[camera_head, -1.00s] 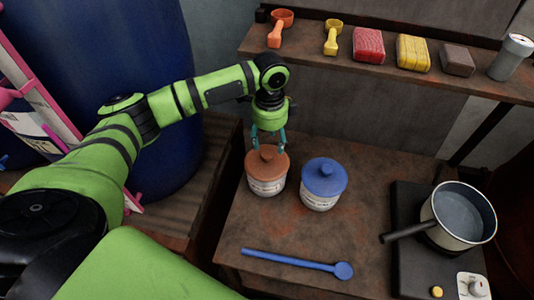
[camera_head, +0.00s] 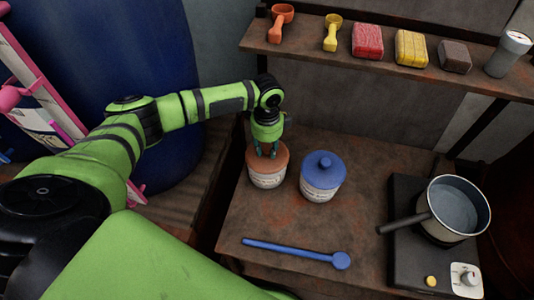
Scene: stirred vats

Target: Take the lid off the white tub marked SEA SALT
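Two white tubs stand side by side on the brown table. The left tub (camera_head: 267,180) has a brown-orange lid (camera_head: 281,160). The right tub (camera_head: 318,195) has a blue lid (camera_head: 323,170). Both carry dark label print too small to read surely, so I cannot tell which says SEA SALT. Both lids are on. My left gripper (camera_head: 266,153) points down at the middle of the brown-orange lid, its teal fingertips at the lid's knob, which they mostly hide. I cannot tell whether the fingers grip the knob. My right gripper is not in view.
A blue long-handled spoon (camera_head: 295,252) lies in front of the tubs. A pot (camera_head: 455,208) stands on a black hob at the right, its handle toward the tubs. A shelf (camera_head: 300,48) with scoops, coloured blocks and a grey cylinder runs behind.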

